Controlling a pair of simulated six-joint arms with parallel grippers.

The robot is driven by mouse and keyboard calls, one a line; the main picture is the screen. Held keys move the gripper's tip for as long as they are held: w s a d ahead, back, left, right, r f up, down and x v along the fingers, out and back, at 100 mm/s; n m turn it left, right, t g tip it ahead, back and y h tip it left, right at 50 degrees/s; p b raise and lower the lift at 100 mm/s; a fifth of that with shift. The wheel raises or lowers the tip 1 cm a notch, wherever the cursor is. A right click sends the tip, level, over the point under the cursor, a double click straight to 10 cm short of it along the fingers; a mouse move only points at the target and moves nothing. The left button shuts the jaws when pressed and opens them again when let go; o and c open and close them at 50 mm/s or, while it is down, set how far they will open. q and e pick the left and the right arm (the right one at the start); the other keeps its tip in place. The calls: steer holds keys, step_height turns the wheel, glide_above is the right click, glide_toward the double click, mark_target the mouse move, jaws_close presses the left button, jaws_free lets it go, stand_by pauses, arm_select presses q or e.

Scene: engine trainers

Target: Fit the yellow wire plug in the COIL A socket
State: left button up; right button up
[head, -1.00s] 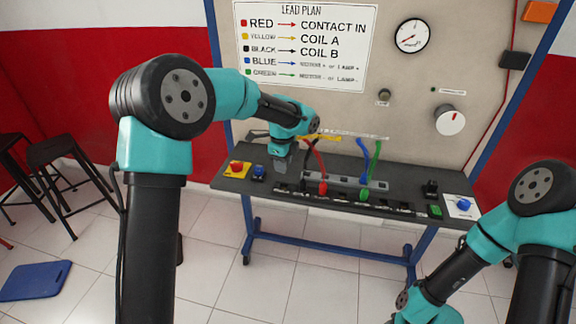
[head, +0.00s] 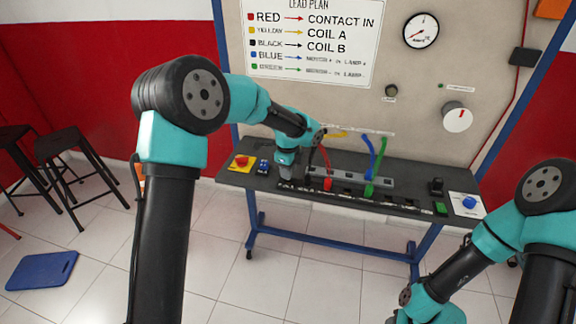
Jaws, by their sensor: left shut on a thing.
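My left gripper (head: 286,172) is low over the left part of the dark bench and shut. The yellow wire (head: 337,134) arches at the back of the bench and runs toward this gripper. The yellow plug itself is hidden by the gripper and wrist. A row of sockets lies along the front of the bench, but its labels are too small to read, so I cannot tell which is COIL A. Whether the plug touches a socket is hidden. My right arm is at the lower right, with its fingers out of the picture.
A red plug (head: 328,184) with its wire stands just right of my left gripper. Blue (head: 376,155) and green wires rise farther right. A red button (head: 242,161) and a blue part (head: 263,166) are to the left. The lead plan (head: 310,42) hangs on the panel behind.

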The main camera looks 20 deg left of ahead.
arm_select(q)
steer(key=shift+f, duration=0.3)
steer(key=shift+f, duration=0.9)
stand_by(1.1)
steer(key=o, duration=0.7)
steer(key=shift+c, duration=0.2)
steer(key=shift+r, duration=0.1)
steer(key=shift+r, duration=2.7)
steer(key=shift+r, duration=0.1)
steer(key=shift+r, duration=1.1)
